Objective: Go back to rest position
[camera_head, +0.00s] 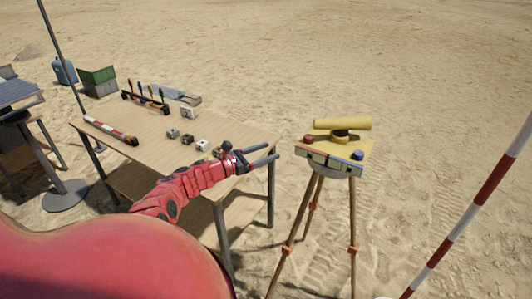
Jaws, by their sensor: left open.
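My left gripper (266,158) is open, with its two dark fingers apart and nothing visible between them. It is above the right end of the wooden table (165,165), pointing right toward the yellow instrument on the tripod and apart from it. My red left arm reaches in over the table's front edge. My right gripper is not in view.
The yellow instrument (340,124) stands on a wooden tripod (352,215) to the right. Several small blocks (187,138), a striped bar (110,131) and a brush rack (146,100) are on the table. A red-white pole (492,180) leans at far right. Sand beyond is clear.

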